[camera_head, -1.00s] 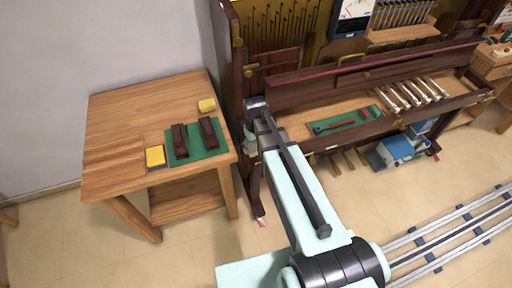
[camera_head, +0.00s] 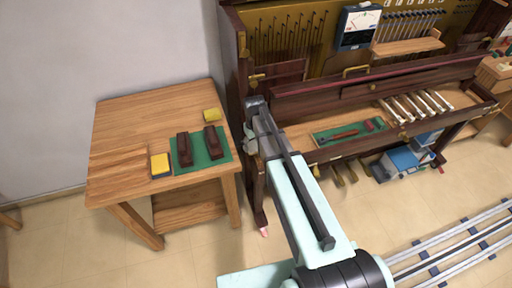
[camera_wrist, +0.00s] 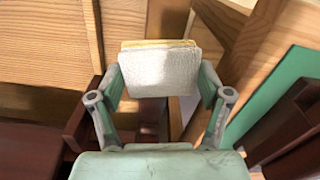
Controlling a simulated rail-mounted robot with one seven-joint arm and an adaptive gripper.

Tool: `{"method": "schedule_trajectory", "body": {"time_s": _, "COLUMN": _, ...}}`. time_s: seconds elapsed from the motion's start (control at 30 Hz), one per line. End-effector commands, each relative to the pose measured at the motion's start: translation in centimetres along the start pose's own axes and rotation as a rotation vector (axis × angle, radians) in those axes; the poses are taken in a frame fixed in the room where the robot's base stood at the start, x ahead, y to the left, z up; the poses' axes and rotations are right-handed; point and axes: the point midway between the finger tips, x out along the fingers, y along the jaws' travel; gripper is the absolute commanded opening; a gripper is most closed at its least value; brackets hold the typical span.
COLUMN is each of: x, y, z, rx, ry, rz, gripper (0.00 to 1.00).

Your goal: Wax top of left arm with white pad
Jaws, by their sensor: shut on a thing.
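The white pad (camera_wrist: 160,72) fills the middle of the wrist view, its pale face towards the camera and a yellow edge along its top. My gripper (camera_wrist: 160,88) is shut on it, one finger at each side. In the head view my gripper (camera_head: 254,122) is at the left end of the dark wooden piano (camera_head: 238,60). It covers most of the left arm there, and the pad cannot be made out. Dark red-brown wood (camera_wrist: 25,150) shows lower left in the wrist view. I cannot tell whether the pad touches the wood.
A wooden table (camera_head: 120,125) stands left of the piano. A green tool tray (camera_head: 348,134) lies on the key bed, right of my arm.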

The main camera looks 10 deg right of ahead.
Motion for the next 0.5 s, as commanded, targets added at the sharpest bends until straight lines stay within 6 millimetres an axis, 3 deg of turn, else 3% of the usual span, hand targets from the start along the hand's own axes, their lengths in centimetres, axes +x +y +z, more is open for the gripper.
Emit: {"method": "schedule_trajectory", "body": {"time_s": 0.5, "x": 0.1, "y": 0.6, "z": -3.0, "rx": 0.0, "ry": 0.003, "rz": 0.0, "gripper": 0.49}}
